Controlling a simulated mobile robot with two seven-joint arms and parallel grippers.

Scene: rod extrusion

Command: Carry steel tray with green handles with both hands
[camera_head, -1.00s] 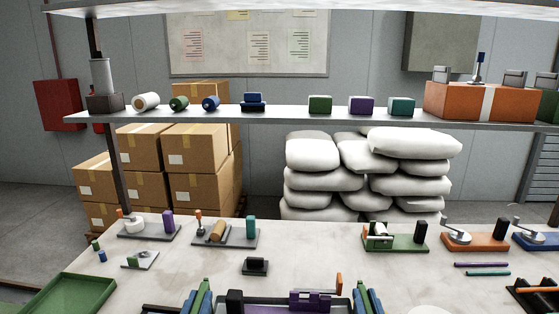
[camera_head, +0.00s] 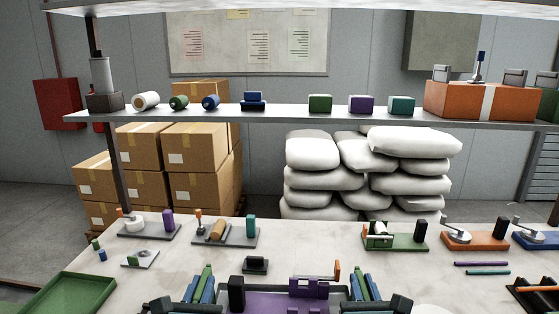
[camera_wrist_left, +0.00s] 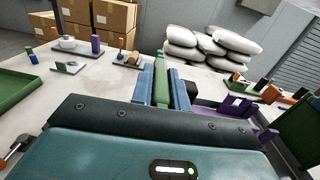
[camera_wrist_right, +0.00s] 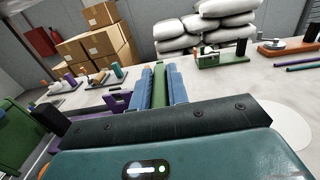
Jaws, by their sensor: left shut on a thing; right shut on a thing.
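The steel tray (camera_head: 222,299) is at the bottom centre of the head view, with a purple fixture (camera_head: 308,289) and a black block (camera_head: 236,292) in it. My left gripper (camera_head: 202,284) is shut on the tray's left green handle (camera_wrist_left: 161,82), which stands between the blue fingers in the left wrist view. My right gripper (camera_head: 364,281) is shut on the right green handle (camera_wrist_right: 159,86), between its blue fingers in the right wrist view. The tray's near part is cut off by the frame, and I cannot tell its height over the table.
A green bin (camera_head: 68,293) lies at the left of the table (camera_head: 330,240). A small black block (camera_head: 255,265) sits just beyond the tray. Several fixtures, among them a green-based one (camera_head: 396,244), line the back. A shelf (camera_head: 290,116) spans above. A white disc (camera_wrist_right: 287,124) is at the right.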

